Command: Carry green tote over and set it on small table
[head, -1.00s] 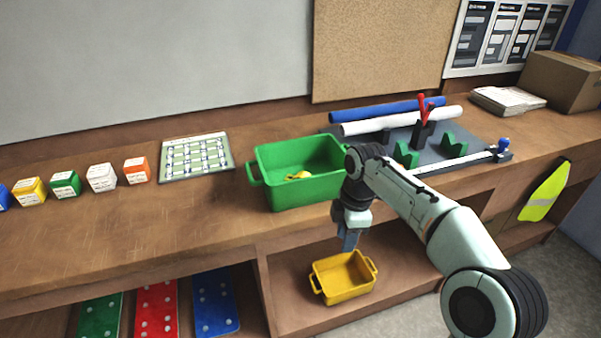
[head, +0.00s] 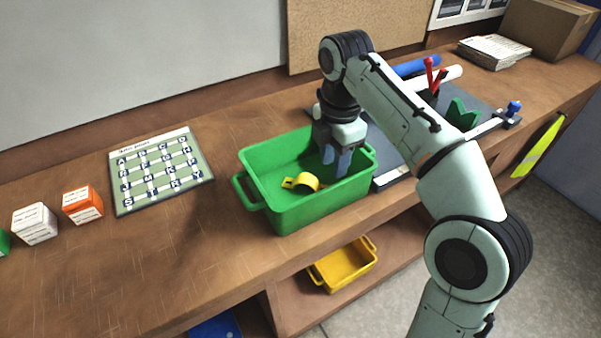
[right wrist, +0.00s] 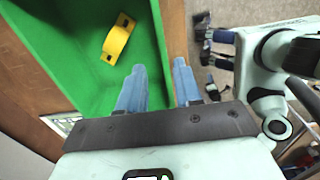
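The green tote (head: 290,212) stands on the wooden bench, with a yellow curved piece (head: 305,182) inside it. In the right wrist view the green tote (right wrist: 75,50) fills the upper left, with the yellow piece (right wrist: 118,38) in it. My right gripper (head: 337,170) is over the right part of the tote, at its near long wall. In the right wrist view the right gripper (right wrist: 159,66) has its fingers apart, one on each side of the tote's rim. Whether they touch the wall I cannot tell. My left gripper is not in view. No small table can be made out.
A letter board (head: 160,172), an orange block (head: 82,205) and a white block (head: 35,223) are left of the tote. A grey mat with rolls and green holders (head: 462,115) is behind and right. A yellow bin (head: 343,265) sits on the shelf below.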

